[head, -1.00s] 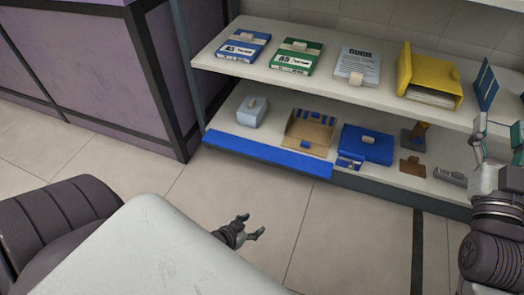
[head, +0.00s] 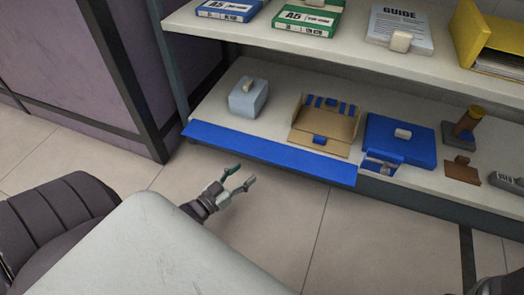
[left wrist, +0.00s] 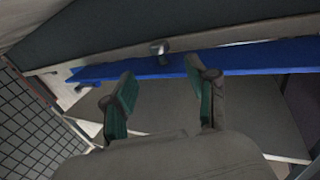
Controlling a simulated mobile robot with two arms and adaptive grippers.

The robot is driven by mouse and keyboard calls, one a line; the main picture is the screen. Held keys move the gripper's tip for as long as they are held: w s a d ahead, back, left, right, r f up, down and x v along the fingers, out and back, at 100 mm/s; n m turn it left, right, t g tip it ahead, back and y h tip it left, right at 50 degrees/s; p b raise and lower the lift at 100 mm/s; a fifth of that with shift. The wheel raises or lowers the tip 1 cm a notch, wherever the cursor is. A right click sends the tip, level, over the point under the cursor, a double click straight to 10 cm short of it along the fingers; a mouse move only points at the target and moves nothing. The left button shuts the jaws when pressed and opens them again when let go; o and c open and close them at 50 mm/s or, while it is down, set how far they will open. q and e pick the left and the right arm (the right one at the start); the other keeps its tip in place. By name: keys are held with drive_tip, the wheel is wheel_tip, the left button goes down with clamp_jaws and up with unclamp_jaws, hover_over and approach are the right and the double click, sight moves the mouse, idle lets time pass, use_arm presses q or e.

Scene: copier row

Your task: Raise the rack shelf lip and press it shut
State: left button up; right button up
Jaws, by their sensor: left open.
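The shelf lip is a long blue strip (head: 265,153) along the front left part of the rack's lower shelf. It lies lowered, sticking outward from the shelf's front edge. It also shows in the left wrist view as a blue band (left wrist: 265,59) beyond my fingers, with a small grey knob (left wrist: 159,48) near it. My left gripper (head: 241,177) is open and empty, in front of and below the lip, apart from it in the head view. Its two green-padded fingers (left wrist: 160,82) are spread in the wrist view. My right gripper is out of view.
The lower shelf (head: 225,127) holds a pale blue box (head: 247,101), a cardboard tray (head: 322,130), a blue case (head: 399,143) and a stamp (head: 463,128). A purple panel (head: 60,55) is at left. The floor in front is clear.

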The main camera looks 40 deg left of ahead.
sight(262, 158)
use_arm(q)
drive_tip(key=w+b, duration=0.1)
drive_tip(key=w, duration=0.2)
drive_tip(key=w+d+b, duration=0.1)
drive_tip(key=w+b, duration=0.1)
drive_tip(key=w, duration=0.1)
drive_tip(key=w+b, duration=0.1)
drive_tip(key=w, duration=0.1)
drive_tip(key=shift+w+d, duration=0.2)
drive_tip(key=shift+w, duration=0.2)
clamp_jaws()
